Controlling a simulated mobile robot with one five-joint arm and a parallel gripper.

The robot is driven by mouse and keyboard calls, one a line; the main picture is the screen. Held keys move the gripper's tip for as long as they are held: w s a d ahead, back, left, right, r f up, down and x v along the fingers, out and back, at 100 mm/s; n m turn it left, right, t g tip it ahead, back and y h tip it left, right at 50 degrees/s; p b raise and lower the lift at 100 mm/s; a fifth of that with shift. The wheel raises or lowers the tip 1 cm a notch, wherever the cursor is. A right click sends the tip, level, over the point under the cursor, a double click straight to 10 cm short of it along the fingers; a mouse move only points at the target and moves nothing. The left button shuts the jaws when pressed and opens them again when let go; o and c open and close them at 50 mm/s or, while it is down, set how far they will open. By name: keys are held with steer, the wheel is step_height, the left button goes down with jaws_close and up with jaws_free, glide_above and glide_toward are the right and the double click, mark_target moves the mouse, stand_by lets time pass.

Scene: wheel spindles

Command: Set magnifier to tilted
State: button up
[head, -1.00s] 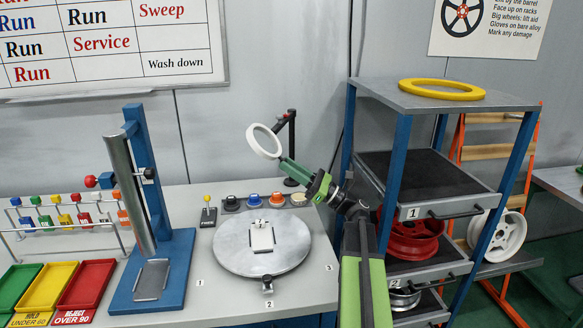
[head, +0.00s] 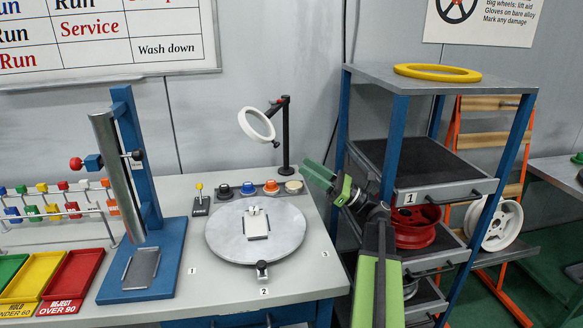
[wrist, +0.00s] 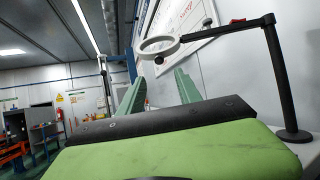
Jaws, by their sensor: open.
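The magnifier (head: 257,125) is a white ring lens on a black post and arm at the back of the bench. Its ring is tilted, with its face turned toward the front. In the wrist view the magnifier ring (wrist: 159,47) hangs from the black arm, ahead of and above my fingers. My gripper (head: 318,172) is to the right of the post and lower than the ring, apart from it. In the wrist view my gripper's two green fingers (wrist: 158,92) are spread with nothing between them.
A round metal turntable (head: 255,250) stands on the bench, with several coloured knobs (head: 248,188) behind it. A blue press stand (head: 140,190) is to the left. A shelf rack (head: 400,180) with a red wheel (head: 415,228) stands close to my arm on the right.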

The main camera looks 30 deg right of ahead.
steer(key=b+v, duration=0.3)
steer(key=v, duration=0.5)
steer(key=shift+f, duration=0.2)
steer(key=shift+s+d, duration=0.1)
